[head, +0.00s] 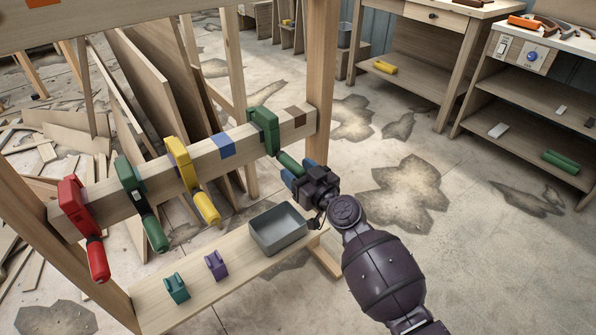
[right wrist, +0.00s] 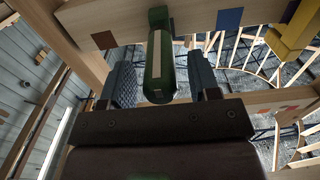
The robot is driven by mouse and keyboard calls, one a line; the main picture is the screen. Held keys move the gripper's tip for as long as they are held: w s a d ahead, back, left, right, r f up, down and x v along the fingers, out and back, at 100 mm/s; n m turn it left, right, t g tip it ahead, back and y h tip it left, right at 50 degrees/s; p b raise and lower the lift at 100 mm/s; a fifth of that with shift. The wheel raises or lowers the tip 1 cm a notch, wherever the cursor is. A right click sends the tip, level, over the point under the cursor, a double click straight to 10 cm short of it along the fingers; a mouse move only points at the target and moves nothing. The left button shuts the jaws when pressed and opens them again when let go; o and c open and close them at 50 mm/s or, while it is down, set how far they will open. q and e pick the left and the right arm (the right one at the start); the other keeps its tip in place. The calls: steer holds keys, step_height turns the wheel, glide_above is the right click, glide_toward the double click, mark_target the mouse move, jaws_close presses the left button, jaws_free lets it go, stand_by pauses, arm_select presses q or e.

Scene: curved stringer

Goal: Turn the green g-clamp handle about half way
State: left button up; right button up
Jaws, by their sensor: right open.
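Two green g-clamps hang on the wooden beam. The right-hand green clamp (head: 264,128) sits near the right post, and its green handle (head: 290,162) points down toward my right gripper (head: 299,172). In the right wrist view the green handle (right wrist: 159,75) stands between the two dark blue fingers of my right gripper (right wrist: 160,82). The fingers are open, with a visible gap on each side of the handle. The other green clamp (head: 128,172) is further left, its handle (head: 155,233) hanging down. My left gripper is not in view.
A red clamp (head: 72,205) and a yellow clamp (head: 178,158) share the beam (head: 205,155). Below, a shelf (head: 195,286) holds a grey bin (head: 279,230), a teal clamp (head: 176,288) and a purple clamp (head: 216,265). The right post (head: 320,80) stands close to my gripper.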

steer(key=shift+w, duration=0.15)
steer(key=c, duration=0.9)
